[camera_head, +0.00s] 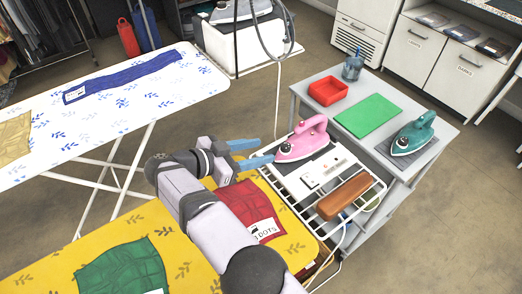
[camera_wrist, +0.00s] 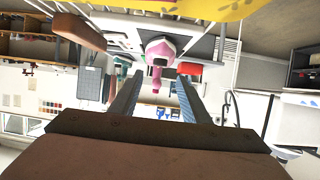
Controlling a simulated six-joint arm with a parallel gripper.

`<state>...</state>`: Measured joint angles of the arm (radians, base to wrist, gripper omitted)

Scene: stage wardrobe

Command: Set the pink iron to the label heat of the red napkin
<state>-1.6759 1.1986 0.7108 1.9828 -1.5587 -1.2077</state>
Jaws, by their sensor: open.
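The pink iron (camera_head: 301,145) rests on a dark pad on the white wire rack at the end of the yellow ironing board. The red napkin (camera_head: 236,197) lies on that board, partly behind my arm; its white label (camera_head: 265,230) shows the word "DOTS", its start unclear. My gripper (camera_head: 266,150) is open and empty, its two blue fingers pointing at the pink iron from the left. In the wrist view, the pink iron (camera_wrist: 161,48) lies ahead between the open fingers (camera_wrist: 160,76), seemingly apart from them. The iron's heat setting is too small to read.
A white switch box (camera_head: 322,174) and a brown block (camera_head: 343,197) sit on the rack beside the iron. A grey table behind holds a red tray (camera_head: 327,91), a green mat (camera_head: 366,115) and a teal iron (camera_head: 413,133). A green napkin (camera_head: 122,268) lies on the yellow board.

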